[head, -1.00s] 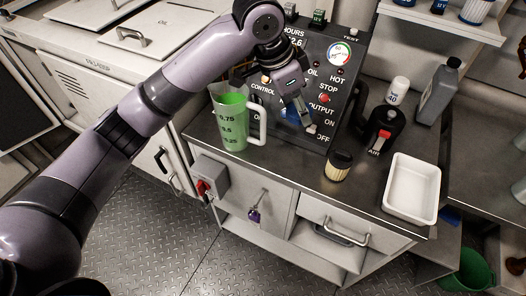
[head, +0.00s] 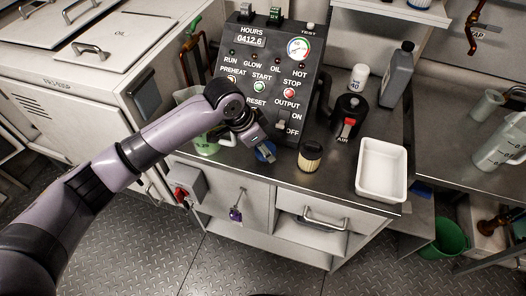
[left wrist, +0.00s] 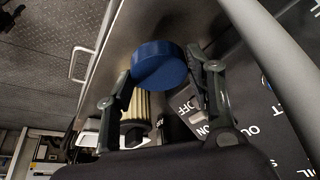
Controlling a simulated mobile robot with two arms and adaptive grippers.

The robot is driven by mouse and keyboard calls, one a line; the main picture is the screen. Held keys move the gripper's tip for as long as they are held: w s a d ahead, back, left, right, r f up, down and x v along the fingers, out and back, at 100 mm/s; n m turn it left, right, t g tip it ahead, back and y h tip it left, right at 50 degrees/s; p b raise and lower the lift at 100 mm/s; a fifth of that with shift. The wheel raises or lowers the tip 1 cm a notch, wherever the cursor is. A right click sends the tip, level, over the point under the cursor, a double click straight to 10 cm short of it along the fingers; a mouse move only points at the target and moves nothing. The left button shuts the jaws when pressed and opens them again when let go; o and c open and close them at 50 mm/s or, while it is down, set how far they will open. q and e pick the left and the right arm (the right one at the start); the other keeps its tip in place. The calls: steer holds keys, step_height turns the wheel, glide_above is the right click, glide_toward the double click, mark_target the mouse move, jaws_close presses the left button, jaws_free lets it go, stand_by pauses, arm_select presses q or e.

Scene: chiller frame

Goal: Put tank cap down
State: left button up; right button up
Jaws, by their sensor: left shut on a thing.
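The tank cap (left wrist: 158,68) is a round blue cap. In the left wrist view it sits between the two fingers of my left gripper (left wrist: 165,88), which is shut on it. In the head view the cap (head: 265,152) shows under my left gripper (head: 262,145), low over the steel counter (head: 335,185) in front of the control panel. I cannot tell whether the cap touches the counter. My right gripper is not in view.
A yellowish filter (head: 310,156) stands just right of the cap. The control panel (head: 262,90) rises behind. A measuring jug (head: 205,145) with green liquid is at the left, partly behind my arm. A white tray (head: 382,168) sits at the right.

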arm_select(q)
step_height(320, 180, down, 3)
steer(key=shift+f, duration=0.15)
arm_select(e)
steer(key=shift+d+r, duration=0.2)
arm_select(q)
steer(key=shift+f, duration=0.1)
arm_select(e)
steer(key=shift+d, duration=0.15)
arm_select(q)
steer(key=o, duration=0.7)
